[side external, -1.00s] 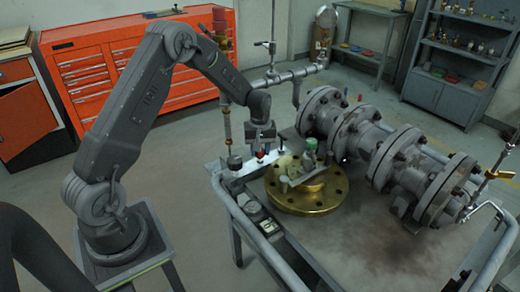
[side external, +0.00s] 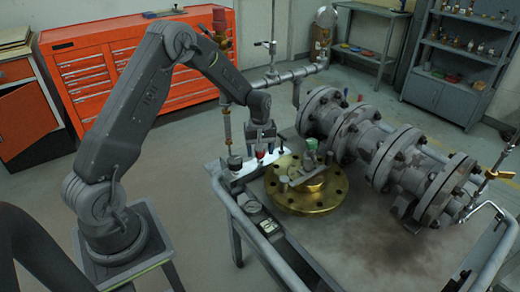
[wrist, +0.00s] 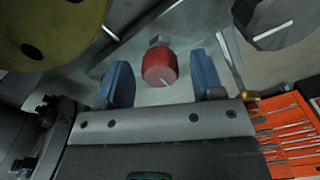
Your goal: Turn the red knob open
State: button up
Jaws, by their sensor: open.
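The red knob (wrist: 159,68) shows in the wrist view as a short red cylinder on a grey stem, between my two blue fingers and a little beyond their tips. My gripper (wrist: 163,75) is open, with a gap on each side of the knob and no contact that I can see. In the side view the knob (side external: 260,154) is a small red spot just under my gripper (side external: 262,147), on a pale plate beside the brass flange. My gripper hides part of it there.
A brass flange (side external: 327,200) lies on the cart, right of my gripper. Grey flanged pipework (side external: 371,150) stands behind it. A grey cylinder (side external: 234,163) stands left of the knob. Cart rails (side external: 300,265) run along the front. An orange tool cabinet (side external: 80,60) is behind.

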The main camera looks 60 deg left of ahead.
notch_tip(320, 180, up, 14)
dwell(0.6)
jog(key=shift+f, duration=0.1)
